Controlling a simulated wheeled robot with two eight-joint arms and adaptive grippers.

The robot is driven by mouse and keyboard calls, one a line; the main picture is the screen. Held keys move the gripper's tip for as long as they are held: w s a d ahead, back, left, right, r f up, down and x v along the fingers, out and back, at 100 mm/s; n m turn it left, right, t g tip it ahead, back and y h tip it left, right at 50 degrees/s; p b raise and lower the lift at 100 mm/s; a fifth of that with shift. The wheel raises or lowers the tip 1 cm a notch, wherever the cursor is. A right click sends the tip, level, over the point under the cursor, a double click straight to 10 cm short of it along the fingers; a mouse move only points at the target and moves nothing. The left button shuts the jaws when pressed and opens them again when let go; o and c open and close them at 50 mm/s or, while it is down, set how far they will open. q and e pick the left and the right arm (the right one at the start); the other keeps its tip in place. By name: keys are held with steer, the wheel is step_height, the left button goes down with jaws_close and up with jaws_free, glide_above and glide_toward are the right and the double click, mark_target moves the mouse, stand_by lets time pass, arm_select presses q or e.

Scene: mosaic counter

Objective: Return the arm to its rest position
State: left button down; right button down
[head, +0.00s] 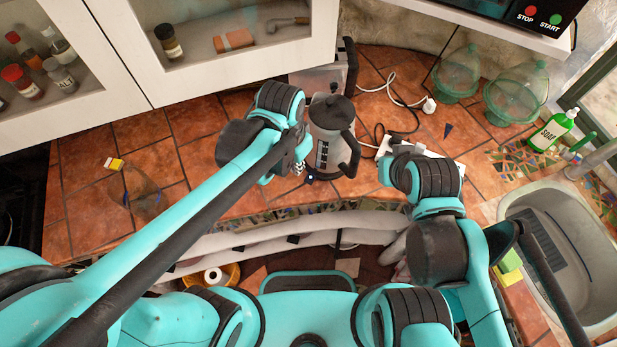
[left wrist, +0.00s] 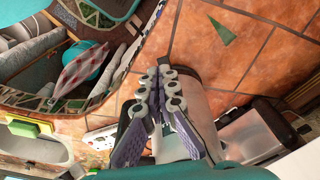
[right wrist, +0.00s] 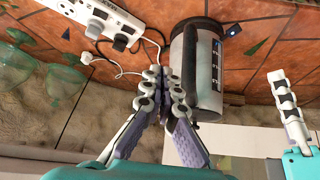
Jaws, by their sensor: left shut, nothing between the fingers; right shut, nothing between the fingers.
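My left arm reaches from the left in the head view, and its gripper (head: 299,168) is just left of the grey kettle (head: 331,120). In the left wrist view the left gripper's fingers (left wrist: 165,80) are together and empty. My right arm is bent on the right side of the head view, with its hand mostly hidden behind its own wrist. In the right wrist view the right gripper's fingers (right wrist: 162,82) are together and empty, in front of the kettle (right wrist: 205,75). I cannot tell whether either gripper touches the kettle.
A white power strip (head: 405,148) with cables lies right of the kettle. A toaster (head: 322,78) stands behind it. Green glass domes (head: 517,95), a soap bottle (head: 552,130) and the sink (head: 570,245) are on the right. Cabinets with glass doors hang at the upper left. The left counter is mostly clear.

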stand_by(0.3)
arm_select(q)
steer(key=s+a+f+n+t+b, duration=0.1)
steer(key=a+f+n+t+b, duration=0.2)
steer(key=a, duration=0.4)
steer(key=s+a+f+n+t+b, duration=0.1)
steer(key=a+f+n+t+b, duration=0.1)
steer(key=a+b, duration=0.5)
steer(key=a+n+t, duration=0.1)
steer(key=n, duration=0.1)
steer(key=shift+s+a+f+n+y+b, duration=0.2)
steer(key=shift+a+f+n+y+b, duration=0.1)
steer(key=shift+f+n+y+b, duration=0.1)
